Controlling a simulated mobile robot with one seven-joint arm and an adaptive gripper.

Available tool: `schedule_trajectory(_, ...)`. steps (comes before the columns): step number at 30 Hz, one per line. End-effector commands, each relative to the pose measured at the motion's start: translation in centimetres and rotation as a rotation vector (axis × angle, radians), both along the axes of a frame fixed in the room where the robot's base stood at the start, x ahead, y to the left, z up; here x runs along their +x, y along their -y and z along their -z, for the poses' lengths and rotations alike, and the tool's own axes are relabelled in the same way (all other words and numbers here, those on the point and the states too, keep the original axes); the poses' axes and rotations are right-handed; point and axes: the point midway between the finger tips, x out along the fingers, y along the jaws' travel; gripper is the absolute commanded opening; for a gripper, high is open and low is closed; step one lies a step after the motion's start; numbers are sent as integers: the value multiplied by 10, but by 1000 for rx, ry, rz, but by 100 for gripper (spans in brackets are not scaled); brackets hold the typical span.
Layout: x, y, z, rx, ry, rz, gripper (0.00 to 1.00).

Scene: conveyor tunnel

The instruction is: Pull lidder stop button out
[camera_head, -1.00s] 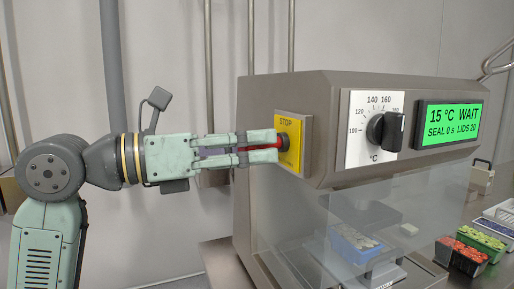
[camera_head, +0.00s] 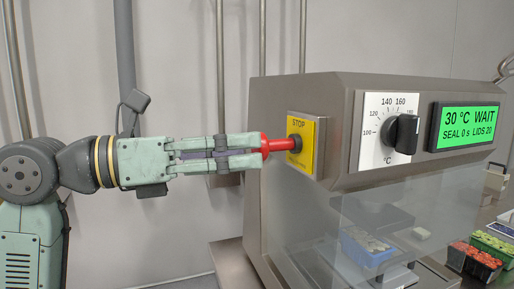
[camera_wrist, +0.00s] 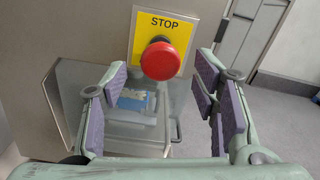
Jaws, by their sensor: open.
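The stop button (camera_head: 279,145) is red and stands out from the yellow STOP plate (camera_head: 303,157) on the left face of the grey lidder (camera_head: 345,92). In the wrist view the red button head (camera_wrist: 167,61) is ahead of the fingers, near the middle. My gripper (camera_head: 257,152) is open, with its two fingers apart, and its tips are at the button head's outer end. The head view cannot show whether they touch it.
A dial with a black knob (camera_head: 403,134) and a green display (camera_head: 466,126) reading 30 °C, WAIT are to the right. A clear guard (camera_head: 335,225) hangs below. Trays of red (camera_head: 474,256) and green food (camera_head: 494,246) stand right. Grey wall lies behind my arm.

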Motion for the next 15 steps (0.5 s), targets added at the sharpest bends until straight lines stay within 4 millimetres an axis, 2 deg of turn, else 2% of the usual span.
schedule_trajectory(1, -5, -12, 0, -3, 0, -4, 54)
schedule_trajectory(6, -18, -45, 0, -2, 0, -2, 54)
schedule_trajectory(10, -26, -62, 0, -1, -1, -1, 54)
schedule_trajectory(15, -30, -72, 0, 1, 1, 1, 54)
